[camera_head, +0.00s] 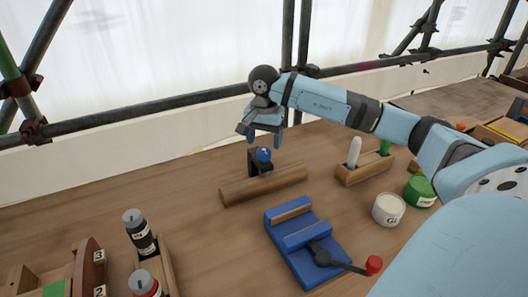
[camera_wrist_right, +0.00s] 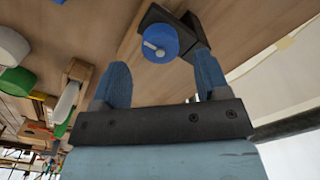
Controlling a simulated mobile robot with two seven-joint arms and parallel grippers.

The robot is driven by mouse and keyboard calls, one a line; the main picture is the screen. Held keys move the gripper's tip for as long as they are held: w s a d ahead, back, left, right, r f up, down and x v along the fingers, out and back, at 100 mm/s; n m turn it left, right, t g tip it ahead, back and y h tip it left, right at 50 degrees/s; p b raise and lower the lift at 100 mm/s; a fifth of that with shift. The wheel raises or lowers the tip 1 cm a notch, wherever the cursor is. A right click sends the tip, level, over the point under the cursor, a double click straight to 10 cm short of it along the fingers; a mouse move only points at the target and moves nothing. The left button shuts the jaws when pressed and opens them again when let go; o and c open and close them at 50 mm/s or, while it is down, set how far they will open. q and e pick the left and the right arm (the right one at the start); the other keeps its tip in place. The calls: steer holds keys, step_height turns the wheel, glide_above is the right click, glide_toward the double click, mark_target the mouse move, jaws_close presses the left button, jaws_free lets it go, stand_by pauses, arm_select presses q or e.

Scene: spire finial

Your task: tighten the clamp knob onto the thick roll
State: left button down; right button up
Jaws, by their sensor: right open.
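The clamp knob (camera_head: 264,154) is a small blue disc on a black bracket (camera_head: 260,168). The bracket stands at the back edge of a long wooden piece (camera_head: 270,187), perhaps the thick roll, lying on the bench. My right gripper (camera_head: 264,135) points down just above the knob, its blue fingers apart. In the right wrist view the knob (camera_wrist_right: 161,42) shows a pale bar across its face and lies just beyond and between the open fingertips (camera_wrist_right: 163,72). I see no contact between fingers and knob. My left gripper is out of view.
A blue vise (camera_head: 300,255) with a red-ended handle stands in front. A white tub (camera_head: 388,209), a green tub (camera_head: 420,191) and a wooden rack (camera_head: 365,170) are at right. Bottles (camera_head: 139,232) stand at left. Bare bench (camera_head: 180,195) lies left of the wooden piece.

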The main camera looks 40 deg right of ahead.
mark_target(264, 151)
steer(key=shift+f, duration=2.15)
steer(key=shift+c, duration=0.5)
steer(key=c, duration=0.8)
